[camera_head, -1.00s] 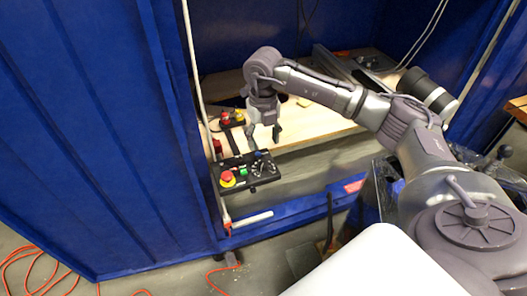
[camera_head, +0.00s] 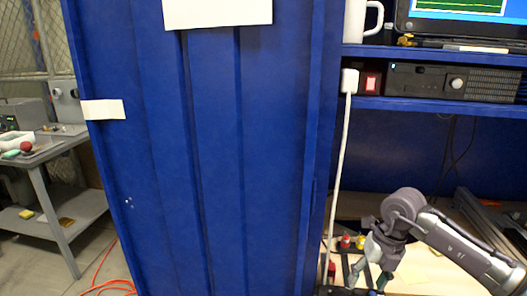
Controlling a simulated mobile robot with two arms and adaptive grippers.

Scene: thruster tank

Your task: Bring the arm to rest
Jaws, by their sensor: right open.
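My right arm (camera_head: 455,245) comes in from the lower right and reaches across a light wooden bench top (camera_head: 420,273) inside the blue cabinet. My right gripper (camera_head: 370,276) hangs down at the arm's end, open, with its fingers apart and nothing seen between them. It is in front of a small control box with red and yellow buttons (camera_head: 352,242). The lowest part of the gripper is close to the picture's bottom edge, and what lies below it is cut off. My left gripper is not in view.
The blue cabinet side (camera_head: 215,150) fills the middle. Above the arm, shelves hold a black computer (camera_head: 450,80), a white mug (camera_head: 360,20) and a monitor (camera_head: 460,8). A white cable (camera_head: 340,165) runs down the post. A grey table (camera_head: 50,190) stands at left.

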